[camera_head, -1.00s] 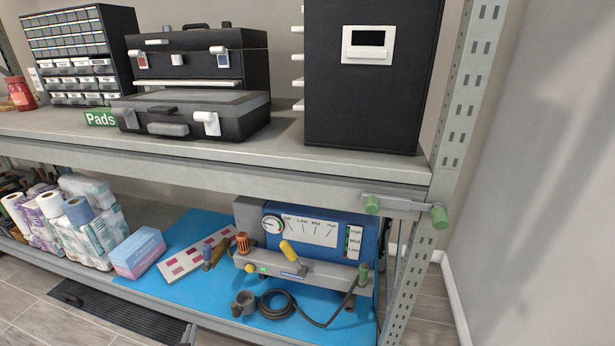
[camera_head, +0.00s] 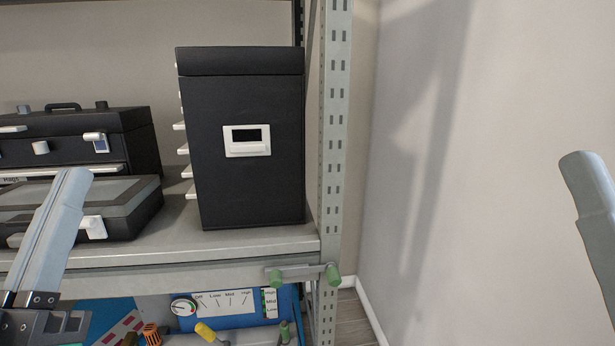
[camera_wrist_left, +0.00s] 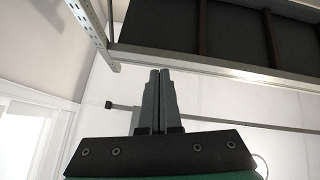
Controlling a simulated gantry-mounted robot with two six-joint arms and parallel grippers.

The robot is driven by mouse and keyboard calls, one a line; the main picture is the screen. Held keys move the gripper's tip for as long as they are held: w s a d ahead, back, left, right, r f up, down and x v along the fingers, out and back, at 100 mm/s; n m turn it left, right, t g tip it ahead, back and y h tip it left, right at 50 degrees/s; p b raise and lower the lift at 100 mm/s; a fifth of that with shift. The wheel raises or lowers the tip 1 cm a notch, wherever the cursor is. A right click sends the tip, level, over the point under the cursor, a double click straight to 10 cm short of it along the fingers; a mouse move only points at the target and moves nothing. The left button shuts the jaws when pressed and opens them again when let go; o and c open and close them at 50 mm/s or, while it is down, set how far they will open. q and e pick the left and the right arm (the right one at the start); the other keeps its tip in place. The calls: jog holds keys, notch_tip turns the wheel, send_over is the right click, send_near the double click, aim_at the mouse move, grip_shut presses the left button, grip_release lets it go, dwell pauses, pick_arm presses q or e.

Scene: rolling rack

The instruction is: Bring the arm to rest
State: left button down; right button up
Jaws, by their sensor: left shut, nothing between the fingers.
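My left gripper (camera_head: 74,180) rises at the left edge of the head view, in front of the black case, with its pale grey fingers pointing up. In the left wrist view my left gripper (camera_wrist_left: 160,74) shows its two fingers together, with nothing between them. A similar pale grey finger of my right gripper (camera_head: 582,165) stands at the right edge of the head view, in front of the bare wall. Its base and any other finger are out of view, so its opening cannot be told.
The grey shelf (camera_head: 262,243) carries a tall black cabinet (camera_head: 240,105) and a black case (camera_head: 135,208). A perforated upright (camera_head: 335,130) ends the rack. Below is a blue panel device (camera_head: 240,322). Free room lies between the upright and my right gripper, before the wall (camera_head: 450,180).

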pick_arm(q)
jog(key=s+d+r+m+t+h+p, duration=0.1)
jog(key=s+d+r+m+h+p, duration=0.1)
jog(key=s+d+r+m+h, duration=0.3)
notch_tip(320, 180, up, 36)
jog(key=a+n+p, duration=0.1)
jog(key=a+p, duration=0.2)
jog(key=p, duration=3.3)
notch_tip(320, 180, down, 45)
jog(key=b, duration=4.5)
jog(key=shift+s+d+y, duration=0.2)
jog(key=shift+y, duration=0.2)
